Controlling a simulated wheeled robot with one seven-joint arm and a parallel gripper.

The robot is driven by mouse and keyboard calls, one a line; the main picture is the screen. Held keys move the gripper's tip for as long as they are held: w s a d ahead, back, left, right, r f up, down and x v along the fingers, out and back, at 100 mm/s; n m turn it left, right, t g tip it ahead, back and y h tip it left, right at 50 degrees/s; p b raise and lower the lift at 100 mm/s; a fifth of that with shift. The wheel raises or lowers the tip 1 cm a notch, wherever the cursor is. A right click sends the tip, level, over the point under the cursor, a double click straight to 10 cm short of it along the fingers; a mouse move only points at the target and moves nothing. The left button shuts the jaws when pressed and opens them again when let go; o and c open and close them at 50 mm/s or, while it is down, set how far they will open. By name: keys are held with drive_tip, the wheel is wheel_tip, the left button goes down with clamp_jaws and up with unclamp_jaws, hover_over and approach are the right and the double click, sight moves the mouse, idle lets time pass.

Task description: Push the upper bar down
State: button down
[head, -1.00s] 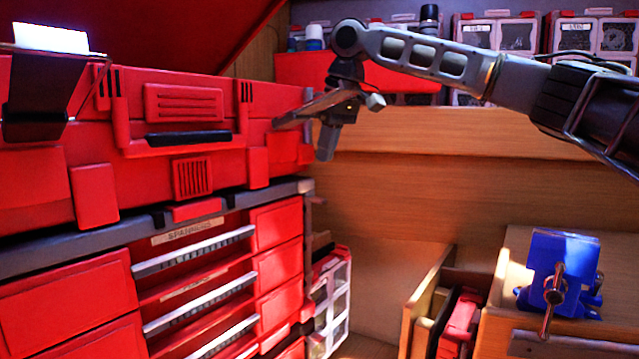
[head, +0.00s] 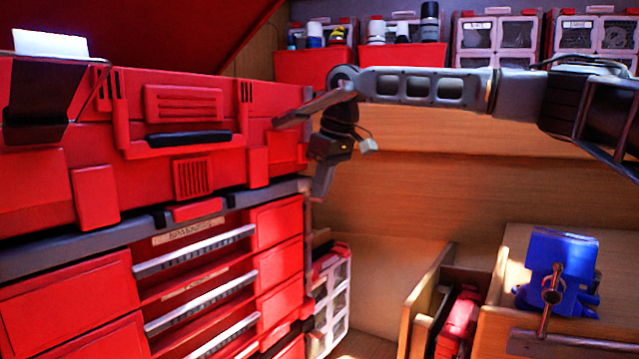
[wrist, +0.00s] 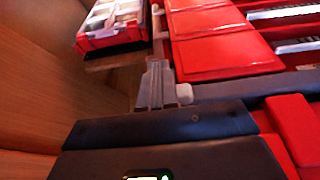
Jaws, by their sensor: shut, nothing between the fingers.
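A slim grey bar (head: 313,107) sticks out at a slant from the right end of the red toolbox (head: 190,105). Silver bars run along the drawers below, the upper one (head: 195,251) under the label strip. I cannot tell for sure which is the upper bar of the task. My gripper (head: 322,186) is shut and empty, pointing down just right of the chest's grey top edge (head: 290,189). In the wrist view the gripper (wrist: 155,78) shows beside that grey edge (wrist: 250,90). I cannot tell whether it touches anything.
A clear-fronted organiser case (head: 330,300) stands right of the chest, below my gripper; it also shows in the wrist view (wrist: 110,22). A blue vise (head: 560,272) sits on a wooden block at right. Red bins (head: 400,56) and bottles line the back shelf.

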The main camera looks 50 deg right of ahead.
drive_tip(key=shift+f, duration=1.45)
drive_tip(key=shift+a+r+p, duration=0.1)
drive_tip(key=shift+r+p, duration=0.4)
drive_tip(key=shift+p, duration=0.05)
wheel_tip(320, 180, up, 4)
drive_tip(key=p, duration=0.3)
drive_tip(key=shift+w+f, duration=0.1)
drive_tip(key=shift+f, duration=0.1)
drive_tip(key=b+v, duration=0.1)
drive_tip(key=v, duration=0.9)
